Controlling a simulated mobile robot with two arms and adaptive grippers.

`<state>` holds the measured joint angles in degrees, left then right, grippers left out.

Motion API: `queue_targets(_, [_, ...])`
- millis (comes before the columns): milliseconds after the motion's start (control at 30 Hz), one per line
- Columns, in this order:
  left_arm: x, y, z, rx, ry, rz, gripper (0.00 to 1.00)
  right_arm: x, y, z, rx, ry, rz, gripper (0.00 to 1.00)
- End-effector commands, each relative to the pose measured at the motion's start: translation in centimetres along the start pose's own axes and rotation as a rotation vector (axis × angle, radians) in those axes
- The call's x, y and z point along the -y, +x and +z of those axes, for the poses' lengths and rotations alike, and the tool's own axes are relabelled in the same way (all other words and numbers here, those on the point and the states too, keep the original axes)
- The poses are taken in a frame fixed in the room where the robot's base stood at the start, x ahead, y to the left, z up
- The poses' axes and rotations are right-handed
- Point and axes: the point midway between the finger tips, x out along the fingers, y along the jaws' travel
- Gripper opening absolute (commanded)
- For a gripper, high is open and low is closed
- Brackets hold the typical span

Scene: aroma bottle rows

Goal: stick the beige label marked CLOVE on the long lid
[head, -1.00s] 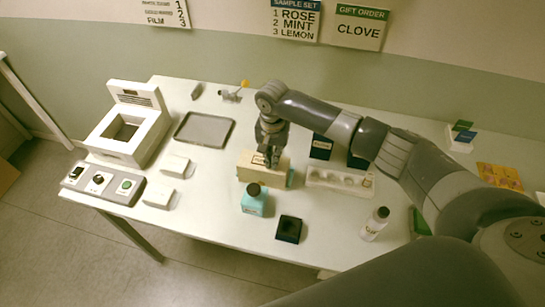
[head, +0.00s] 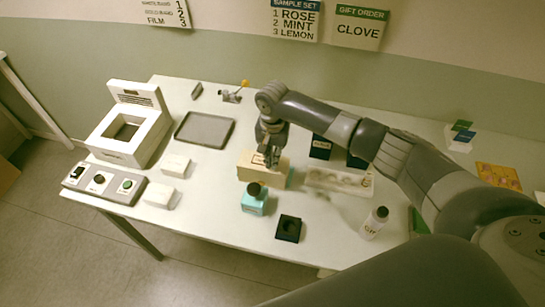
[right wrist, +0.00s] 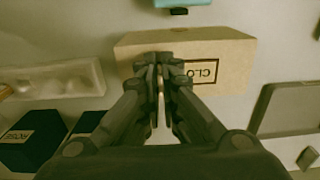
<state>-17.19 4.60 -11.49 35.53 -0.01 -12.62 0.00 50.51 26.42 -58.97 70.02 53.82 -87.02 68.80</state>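The long lid (head: 249,172) is a beige block near the middle of the table; in the right wrist view its face (right wrist: 135,60) fills the upper middle. The beige label (right wrist: 203,72) with a black border lies flat against it and shows "CLO"; the rest is hidden behind the fingers. My right gripper (head: 270,160) is right over the lid at the label. In the right wrist view its fingertips (right wrist: 160,62) are close together at the label's edge, with nothing clearly gripped. Whether they touch it, I cannot tell. My left gripper is out of view.
A teal bottle (head: 254,202) stands just in front of the lid, with a dark square holder (head: 288,228) nearby. A white tray with hollows (head: 338,181) and dark blue boxes (head: 320,147) are to the right. A grey tray (head: 204,130) lies left. A white bottle (head: 374,222) stands front right.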

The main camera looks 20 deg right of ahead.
Motion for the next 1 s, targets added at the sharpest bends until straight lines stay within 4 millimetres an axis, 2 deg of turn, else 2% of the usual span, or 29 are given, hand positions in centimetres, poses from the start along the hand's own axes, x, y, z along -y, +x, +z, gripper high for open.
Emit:
queue_targets(467, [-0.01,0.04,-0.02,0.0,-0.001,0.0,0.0,-0.16,0.35,0.22,0.005,-0.001,0.005,0.0])
queue_targets(600, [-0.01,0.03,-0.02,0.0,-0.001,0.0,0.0,-0.14,0.32,0.19,0.004,-0.001,0.004,0.28])
queue_targets(1000, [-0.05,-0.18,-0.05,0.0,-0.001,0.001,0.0,-0.01,-0.14,0.08,0.002,-0.001,0.001,0.28])
